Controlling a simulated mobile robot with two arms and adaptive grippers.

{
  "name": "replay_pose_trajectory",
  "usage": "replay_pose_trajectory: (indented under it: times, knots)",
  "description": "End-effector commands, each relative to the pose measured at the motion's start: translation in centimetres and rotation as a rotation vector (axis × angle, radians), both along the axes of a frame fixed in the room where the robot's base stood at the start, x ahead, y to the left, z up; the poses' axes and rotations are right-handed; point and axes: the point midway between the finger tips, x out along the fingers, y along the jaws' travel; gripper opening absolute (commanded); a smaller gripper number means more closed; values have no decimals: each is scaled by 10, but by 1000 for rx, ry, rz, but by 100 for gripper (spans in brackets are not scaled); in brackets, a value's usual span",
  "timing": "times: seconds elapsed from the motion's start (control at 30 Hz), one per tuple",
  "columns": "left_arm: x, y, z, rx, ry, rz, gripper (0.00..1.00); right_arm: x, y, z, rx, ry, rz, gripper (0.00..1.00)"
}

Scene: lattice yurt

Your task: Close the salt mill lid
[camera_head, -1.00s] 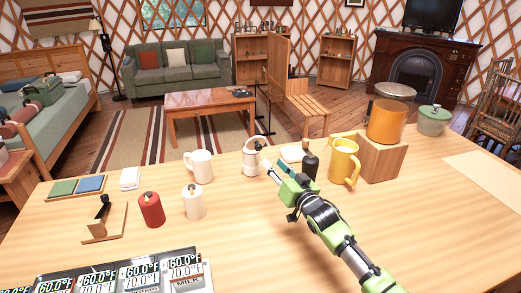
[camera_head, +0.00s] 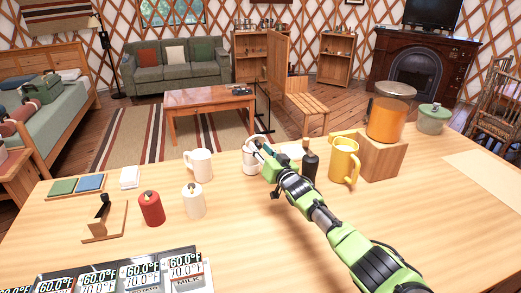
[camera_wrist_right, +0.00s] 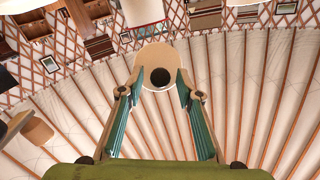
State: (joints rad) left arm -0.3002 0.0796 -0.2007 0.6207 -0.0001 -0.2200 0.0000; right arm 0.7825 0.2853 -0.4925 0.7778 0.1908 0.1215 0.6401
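A white mill-like container (camera_head: 250,162), which I take to be the salt mill, stands upright on the wooden table near its far edge. A pale round top (camera_head: 257,141) shows at its upper right, partly covered by my right gripper (camera_head: 258,148). In the right wrist view the fingertips (camera_wrist_right: 161,88) are apart, with a beige disc (camera_wrist_right: 160,56) with a dark round spot just beyond and between them. Contact with the disc cannot be told. Whether the disc is the lid is unclear. My left gripper is not in view.
A white mug (camera_head: 199,165) stands left of the mill. A black bottle (camera_head: 310,166) and a yellow mug (camera_head: 343,160) stand close right of the gripper. Red (camera_head: 151,209) and white (camera_head: 194,201) bottles stand nearer.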

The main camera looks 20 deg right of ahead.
Motion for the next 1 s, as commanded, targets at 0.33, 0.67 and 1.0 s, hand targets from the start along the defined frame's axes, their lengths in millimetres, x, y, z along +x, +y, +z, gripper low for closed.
replay_pose_trajectory:
  times: [0.33, 0.67, 1.0]
  knots:
    - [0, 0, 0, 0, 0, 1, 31, 3, 1, 1, 0, -1, 1, 32]
    - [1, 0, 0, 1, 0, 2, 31, 3, 0, 1, 0, -1, 0, 0]
    - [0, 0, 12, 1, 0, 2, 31, 6, 1, 8, -4, 52, 1, 0]
